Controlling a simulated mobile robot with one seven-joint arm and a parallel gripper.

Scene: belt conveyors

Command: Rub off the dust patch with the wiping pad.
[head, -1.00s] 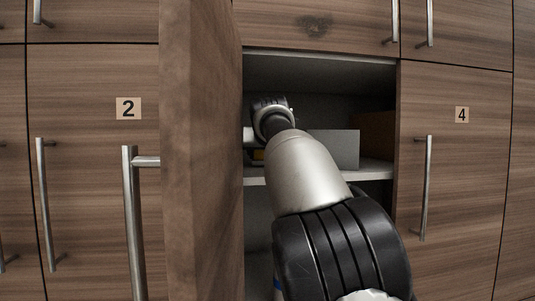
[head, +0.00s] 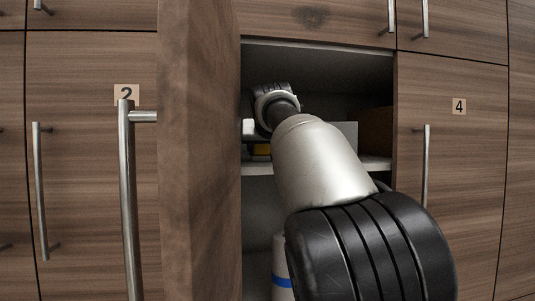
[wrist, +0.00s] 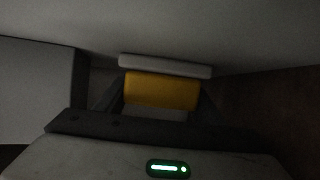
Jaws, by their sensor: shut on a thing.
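The wiping pad, a yellow block (wrist: 162,90) with a pale strip along its far side, sits between the dark fingers of my gripper (wrist: 160,98) in the wrist view. My gripper is shut on it. In the head view a bit of the yellow pad (head: 262,149) shows inside the open cupboard, just above the shelf; my arm hides most of the gripper. I cannot tell whether the pad touches the shelf.
The open cupboard door (head: 200,170) stands close to my arm's left. A grey box (head: 347,132) and a brown box (head: 375,130) are on the shelf (head: 374,163) to the right. Below stands a white cylinder with a blue band (head: 282,262).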

